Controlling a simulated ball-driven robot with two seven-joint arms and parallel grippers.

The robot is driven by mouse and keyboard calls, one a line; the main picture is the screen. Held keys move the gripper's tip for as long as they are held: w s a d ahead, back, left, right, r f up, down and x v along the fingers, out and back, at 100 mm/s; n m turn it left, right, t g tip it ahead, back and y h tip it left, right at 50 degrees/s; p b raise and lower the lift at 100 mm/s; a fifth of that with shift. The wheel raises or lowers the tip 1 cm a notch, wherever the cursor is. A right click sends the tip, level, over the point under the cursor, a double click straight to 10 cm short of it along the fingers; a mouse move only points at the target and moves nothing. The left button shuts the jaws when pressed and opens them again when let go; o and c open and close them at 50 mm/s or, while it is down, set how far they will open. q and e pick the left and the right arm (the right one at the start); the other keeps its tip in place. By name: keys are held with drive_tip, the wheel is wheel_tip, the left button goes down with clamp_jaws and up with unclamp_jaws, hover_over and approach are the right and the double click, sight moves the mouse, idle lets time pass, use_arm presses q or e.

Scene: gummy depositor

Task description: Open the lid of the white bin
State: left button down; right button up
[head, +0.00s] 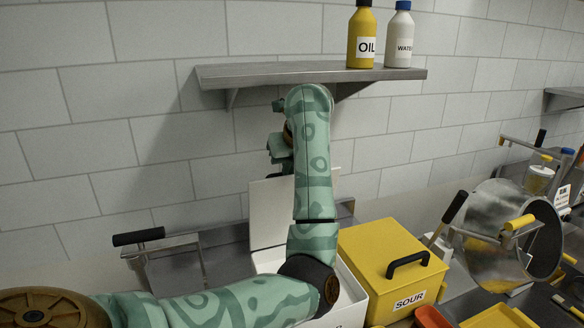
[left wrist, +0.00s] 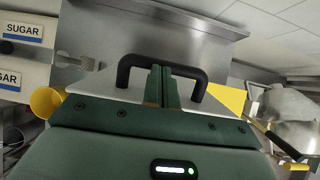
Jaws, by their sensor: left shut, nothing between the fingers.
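The white bin (head: 347,285) stands below my left arm, left of the yellow bin. Its white lid (head: 268,215) stands raised, roughly upright, behind the arm. The lid also shows in the left wrist view (left wrist: 98,90), with its black arched handle (left wrist: 124,73). My left gripper (head: 280,152) is high by the lid, partly hidden by my own forearm. In the left wrist view its fingers (left wrist: 162,82) are shut and empty, overlapping the middle of the handle arch. I cannot tell whether they touch it. My right gripper is not in view.
A yellow bin labelled SOUR (head: 385,258) stands right of the white bin. A metal shelf (head: 300,74) with an oil bottle (head: 362,38) and a water bottle (head: 399,38) hangs above the gripper. A tilted metal pot (head: 497,225) stands at the right.

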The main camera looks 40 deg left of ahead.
use_arm(q)
drive_tip(key=shift+w+a, duration=0.2)
drive_tip(key=shift+a, duration=0.2)
